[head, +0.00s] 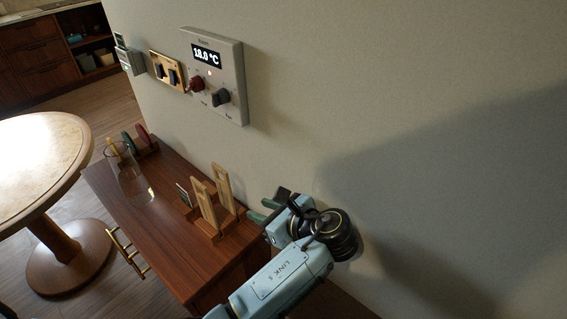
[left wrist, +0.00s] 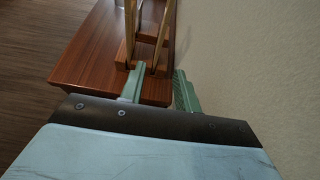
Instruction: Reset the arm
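My left arm reaches up from the bottom of the head view, and its left gripper (head: 263,211) hangs at the right end of the wooden cabinet, close to the wall. In the left wrist view the two green fingers of this left gripper (left wrist: 158,90) stand apart with nothing between them. The wooden rack (head: 207,229) is just left of the fingers in the head view. In the left wrist view the rack (left wrist: 146,66) is just beyond the fingers; I cannot tell whether they touch. My right gripper is in neither view.
The wooden cabinet (head: 160,222) stands against the wall with a clear glass (head: 127,172) and coloured discs (head: 143,137) on it. A control panel (head: 218,75) reading 18.0 °C and a switch plate (head: 166,72) are on the wall. A round table (head: 40,160) is at left.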

